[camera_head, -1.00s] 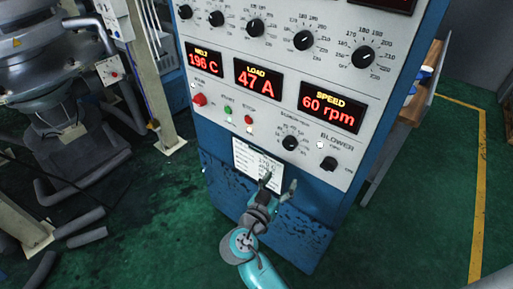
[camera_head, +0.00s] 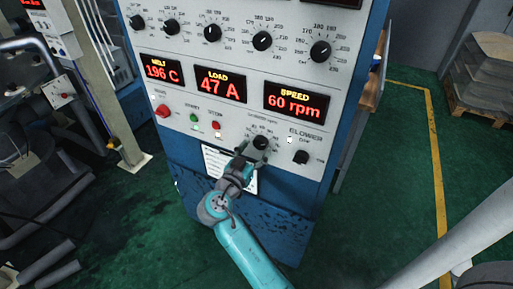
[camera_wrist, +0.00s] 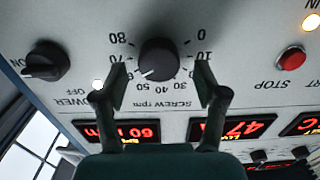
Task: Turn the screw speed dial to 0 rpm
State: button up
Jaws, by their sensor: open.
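The screw speed dial (camera_wrist: 158,60) is a round black knob, seen upside down in the wrist view, with a scale from 0 to 80 around it. Its white mark points down-left, towards about 60. It also shows in the head view (camera_head: 261,143), partly behind my gripper. The speed display (camera_head: 296,102) reads 60 rpm. My gripper (camera_wrist: 160,82) is open, with one finger on either side of the dial in the picture. I cannot tell whether the fingers touch it. In the head view my gripper (camera_head: 246,158) is at the panel's lower part.
The blower knob (camera_head: 301,157) is right of the dial. A red stop button (camera_wrist: 291,59) and a larger red button (camera_head: 163,111) sit to the left in the head view. Several temperature knobs line the upper panel. Green floor (camera_head: 385,190) is clear right of the cabinet.

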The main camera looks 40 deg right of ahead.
jog(key=shift+w+d, duration=0.2)
jog(key=shift+d, duration=0.45)
jog(key=c, duration=1.1)
jog(key=shift+c, duration=0.2)
